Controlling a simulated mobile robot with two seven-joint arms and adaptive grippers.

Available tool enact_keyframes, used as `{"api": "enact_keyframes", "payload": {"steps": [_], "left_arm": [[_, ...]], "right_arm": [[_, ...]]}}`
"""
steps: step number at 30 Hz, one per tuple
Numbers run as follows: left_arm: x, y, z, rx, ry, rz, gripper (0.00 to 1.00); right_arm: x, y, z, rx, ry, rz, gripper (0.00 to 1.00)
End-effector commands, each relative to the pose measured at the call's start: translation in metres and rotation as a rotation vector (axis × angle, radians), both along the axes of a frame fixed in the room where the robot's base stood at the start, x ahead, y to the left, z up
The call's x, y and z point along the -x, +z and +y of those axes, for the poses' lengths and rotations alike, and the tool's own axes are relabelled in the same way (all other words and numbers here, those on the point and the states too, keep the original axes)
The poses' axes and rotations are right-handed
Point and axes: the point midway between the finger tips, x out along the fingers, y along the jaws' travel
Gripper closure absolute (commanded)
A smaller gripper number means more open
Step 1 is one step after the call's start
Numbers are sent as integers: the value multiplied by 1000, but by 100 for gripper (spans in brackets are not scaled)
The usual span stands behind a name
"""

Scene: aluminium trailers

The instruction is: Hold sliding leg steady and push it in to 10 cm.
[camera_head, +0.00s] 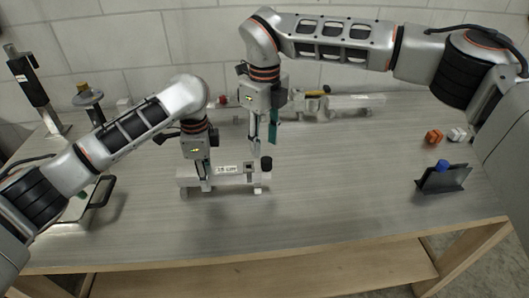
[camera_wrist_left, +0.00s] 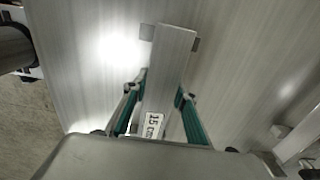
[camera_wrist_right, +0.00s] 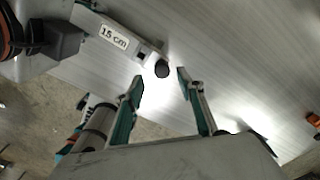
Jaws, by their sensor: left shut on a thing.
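The aluminium sliding leg assembly (camera_head: 235,181) lies on the table, with a label reading "15 cm" (camera_wrist_right: 114,37) and a black-tipped right end (camera_wrist_right: 162,69). My left gripper (camera_head: 205,186) comes down on the assembly left of the label and is shut on it. In the left wrist view its green-backed fingers (camera_wrist_left: 163,90) lie on both sides of the metal bar (camera_wrist_left: 170,60). My right gripper (camera_head: 261,150) hangs near the right end. In the right wrist view its fingers (camera_wrist_right: 159,80) are apart and empty, with the black tip just beyond the gap between them.
Another aluminium assembly (camera_head: 345,103) lies at the back of the table. A black holder (camera_head: 443,180) with a blue knob (camera_head: 442,165) and an orange piece (camera_head: 433,137) stand at the right. A black-handled tray (camera_head: 103,192) is at the left. The front middle of the table is clear.

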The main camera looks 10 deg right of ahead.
Motion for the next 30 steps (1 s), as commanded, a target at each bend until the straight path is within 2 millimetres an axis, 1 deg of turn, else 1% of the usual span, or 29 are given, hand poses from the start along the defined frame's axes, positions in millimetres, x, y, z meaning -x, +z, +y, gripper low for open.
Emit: {"api": "enact_keyframes", "payload": {"steps": [1, 3, 6, 9, 15, 25, 26, 27, 28, 30], "left_arm": [[0, 0, 1, 0, 1, 0, 100], [0, 0, 1, -1, 1, 0, 100], [0, 0, 1, -1, 1, 0, 100], [0, 0, 1, -1, 1, 0, 100], [0, 0, 1, -1, 1, 0, 100], [0, 0, 1, 0, 1, 0, 100], [0, 0, 1, 0, 1, 0, 71], [0, 0, 1, 0, 1, 0, 60], [0, 0, 1, 0, 1, 0, 54], [0, 0, 1, 0, 1, 0, 54]], "right_arm": [[-1, 12, 0, 1, -1, -5, 62], [-1, 26, 0, 0, -1, -3, 62], [-1, 42, 0, 0, 0, -3, 62], [0, 55, 0, 1, 1, -2, 62], [0, 66, 0, 0, 1, 0, 62], [0, 66, 0, 0, 1, 0, 62], [0, 66, 0, 0, 1, 0, 62], [0, 66, 0, 0, 1, 0, 62], [0, 66, 0, 0, 1, 0, 62], [0, 66, 0, 0, 1, 0, 62]]}}
